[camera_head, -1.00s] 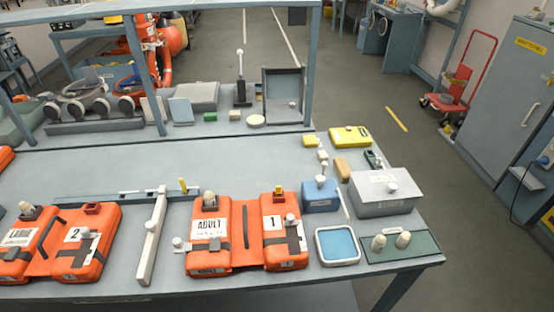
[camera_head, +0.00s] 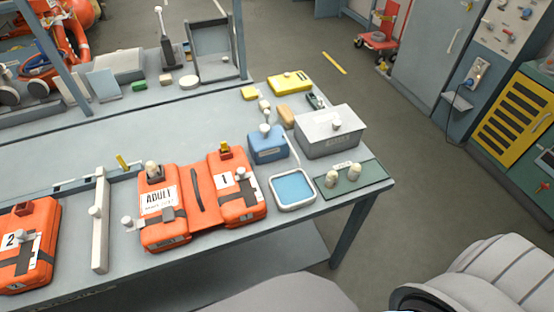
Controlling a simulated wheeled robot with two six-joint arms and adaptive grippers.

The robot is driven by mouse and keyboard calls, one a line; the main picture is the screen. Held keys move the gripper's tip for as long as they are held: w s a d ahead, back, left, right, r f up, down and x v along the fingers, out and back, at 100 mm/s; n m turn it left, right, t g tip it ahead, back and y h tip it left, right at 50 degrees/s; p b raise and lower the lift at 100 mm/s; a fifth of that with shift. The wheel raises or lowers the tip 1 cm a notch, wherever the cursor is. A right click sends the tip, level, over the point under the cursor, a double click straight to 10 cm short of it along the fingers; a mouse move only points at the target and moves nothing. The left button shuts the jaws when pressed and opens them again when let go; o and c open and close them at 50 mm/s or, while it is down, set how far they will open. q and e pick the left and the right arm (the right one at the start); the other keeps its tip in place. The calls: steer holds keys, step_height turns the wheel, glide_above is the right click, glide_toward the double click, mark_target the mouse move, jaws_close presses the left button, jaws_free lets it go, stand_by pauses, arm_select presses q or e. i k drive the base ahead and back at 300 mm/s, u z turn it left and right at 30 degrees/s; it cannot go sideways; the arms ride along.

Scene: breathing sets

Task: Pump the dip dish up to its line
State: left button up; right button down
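A small square dish with a white rim (camera_head: 274,192) sits near the table's front edge, with light blue inside; I cannot make out a line in it. A blue box (camera_head: 268,149) with a white pump-like knob (camera_head: 266,127) on top stands just behind it. A thin pale tube or rod (camera_head: 294,151) runs from near the blue box toward the dish. Neither of my grippers is in view.
A grey lidded box (camera_head: 322,142) and a green board (camera_head: 370,181) with two cream knobs stand right of the dish. Orange life vests (camera_head: 200,203) lie to the left. A yellow case (camera_head: 289,82) lies behind. Open floor lies right of the table.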

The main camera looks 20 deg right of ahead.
mark_target(264, 129)
steer(key=u, duration=1.7)
steer(key=k, duration=0.75)
steer(key=z, duration=1.35)
steer(key=i, duration=0.55)
steer(key=u, duration=0.05)
